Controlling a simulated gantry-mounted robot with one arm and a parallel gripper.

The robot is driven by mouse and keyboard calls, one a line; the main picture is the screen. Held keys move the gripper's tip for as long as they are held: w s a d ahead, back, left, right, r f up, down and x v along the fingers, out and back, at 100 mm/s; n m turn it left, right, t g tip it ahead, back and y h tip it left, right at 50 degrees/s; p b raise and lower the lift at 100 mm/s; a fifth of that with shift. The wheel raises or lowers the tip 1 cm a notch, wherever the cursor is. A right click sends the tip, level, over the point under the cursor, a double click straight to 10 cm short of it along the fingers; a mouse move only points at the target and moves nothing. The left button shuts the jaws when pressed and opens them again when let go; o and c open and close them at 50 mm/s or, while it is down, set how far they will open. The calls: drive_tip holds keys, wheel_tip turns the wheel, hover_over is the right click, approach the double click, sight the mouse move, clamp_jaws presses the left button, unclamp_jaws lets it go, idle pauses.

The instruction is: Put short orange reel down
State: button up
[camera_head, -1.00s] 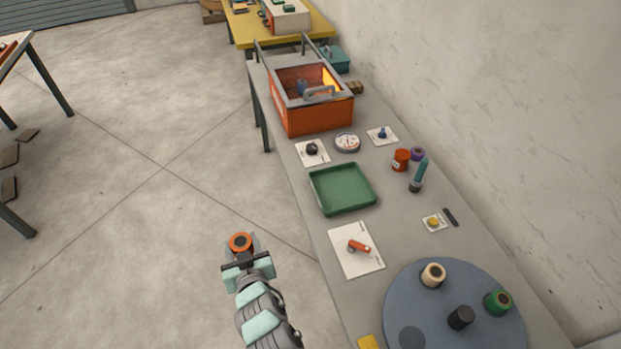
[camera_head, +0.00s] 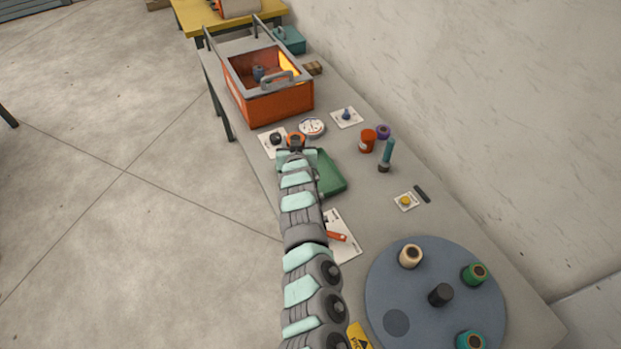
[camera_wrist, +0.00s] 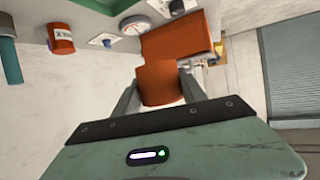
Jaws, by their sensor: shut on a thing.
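The short orange reel (camera_head: 295,139) is in my gripper (camera_head: 294,148), over the far end of the green tray (camera_head: 334,178) in the head view. In the wrist view the reel (camera_wrist: 160,83) sits between the two grey fingers of my gripper (camera_wrist: 158,92), which are shut on it. My arm hides the tray's left part. The frames do not clearly show how high the reel is held above the bench.
A round grey-blue turntable (camera_head: 395,284) at the near end carries several reels. An orange open box (camera_head: 280,103) stands beyond the tray. A gauge (camera_head: 312,127), a red can (camera_head: 367,141) and a teal-handled tool (camera_head: 387,155) stand nearby.

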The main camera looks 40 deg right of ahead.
sight(331, 182)
drive_tip(key=s+d+m+g+h, duration=0.1)
drive_tip(key=s+d+m, duration=0.15)
drive_tip(key=d, duration=0.25)
drive_tip(key=shift+n, duration=0.45)
drive_tip(key=f+b, duration=0.1)
drive_tip(key=f, duration=0.4)
drive_tip(key=f+b, duration=0.2)
drive_tip(key=f, duration=0.3)
drive_tip(key=f+b, duration=0.2)
drive_tip(key=f, duration=0.3)
drive_tip(key=shift+s+f, duration=0.3)
drive_tip(key=shift+s, duration=0.05)
wheel_tip(331, 182, down, 4)
drive_tip(key=shift+s+r+b, duration=0.15)
drive_tip(key=shift+r+b, duration=0.1)
drive_tip(key=shift+b, duration=1)
drive_tip(key=shift+f, duration=0.2)
drive_tip(key=shift+a+r, duration=0.1)
drive_tip(key=o, duration=1.4)
drive_tip(key=shift+c, duration=0.2)
